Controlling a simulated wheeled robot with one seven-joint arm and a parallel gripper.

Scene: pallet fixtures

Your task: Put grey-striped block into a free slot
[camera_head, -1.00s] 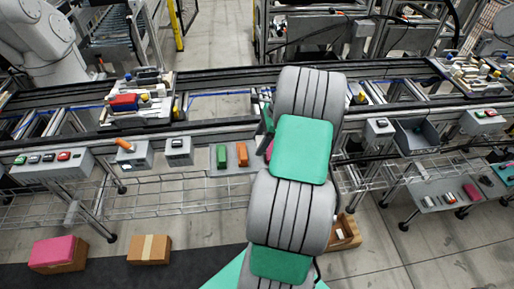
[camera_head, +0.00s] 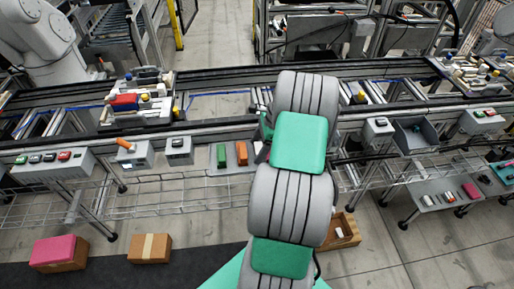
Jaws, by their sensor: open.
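My arm fills the middle of the head view and hides my gripper's fingers. Only a dark edge of my wrist shows left of the arm, beside the tray. On the pale tray (camera_head: 230,166) on the near rail, a green block (camera_head: 221,156) and an orange block (camera_head: 242,154) stand side by side, just left of that dark edge. No grey-striped block can be made out. A free slot cannot be made out either; the right part of the tray is hidden.
A conveyor (camera_head: 215,133) runs across the view. A fixture with a red block (camera_head: 124,101) sits on it at left. Button boxes (camera_head: 179,149) and a dark grey bin (camera_head: 415,136) line the near rail. Cartons (camera_head: 150,248) lie on the floor.

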